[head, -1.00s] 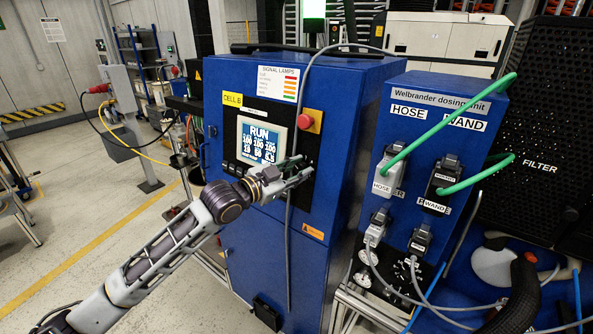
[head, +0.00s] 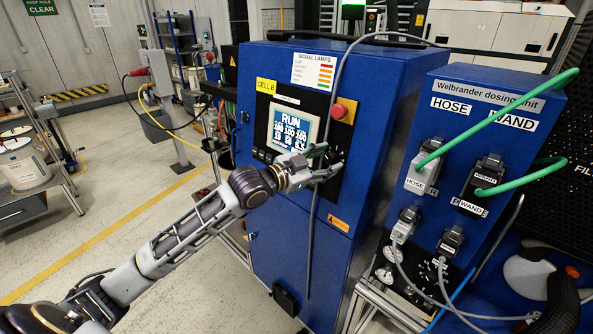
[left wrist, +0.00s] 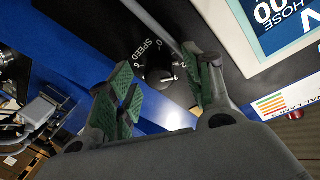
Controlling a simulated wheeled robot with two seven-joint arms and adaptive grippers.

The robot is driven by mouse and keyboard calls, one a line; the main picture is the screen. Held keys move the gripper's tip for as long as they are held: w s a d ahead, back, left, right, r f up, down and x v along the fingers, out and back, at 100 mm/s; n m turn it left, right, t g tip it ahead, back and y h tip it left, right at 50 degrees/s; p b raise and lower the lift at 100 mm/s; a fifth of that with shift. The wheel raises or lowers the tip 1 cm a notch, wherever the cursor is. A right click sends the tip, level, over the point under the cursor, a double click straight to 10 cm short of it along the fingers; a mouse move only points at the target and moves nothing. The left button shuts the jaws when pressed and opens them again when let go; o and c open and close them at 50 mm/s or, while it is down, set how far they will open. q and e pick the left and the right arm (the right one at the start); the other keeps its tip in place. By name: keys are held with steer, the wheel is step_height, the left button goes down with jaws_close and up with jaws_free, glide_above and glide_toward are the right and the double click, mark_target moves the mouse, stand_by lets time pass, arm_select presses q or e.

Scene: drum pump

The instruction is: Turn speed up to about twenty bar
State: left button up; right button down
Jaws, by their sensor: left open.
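The blue cabinet (head: 310,250) carries a black control panel with a lit display (head: 293,128) that reads RUN above small figures I cannot read surely. In the left wrist view, the black speed knob (left wrist: 158,72) sits by the label SPEED (left wrist: 150,52), with a pale pointer mark on it. My left gripper (head: 328,165) is at the panel, right of and below the display. In the left wrist view, my left gripper (left wrist: 165,92) is open, with its green-padded fingers on both sides of the knob; I cannot tell whether they touch it. My right gripper is not in view.
A red emergency button (head: 340,111) sits above the gripper. A grey cable (head: 312,235) hangs down the cabinet front. The dosing unit (head: 487,96) with green hoses stands at the right. Open floor (head: 130,190) lies to the left.

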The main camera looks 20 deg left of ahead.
arm_select(q)
steer(key=v, duration=1.1)
stand_by(1.1)
steer(key=shift+f, duration=0.1)
steer(key=shift+s, duration=0.1)
stand_by(0.7)
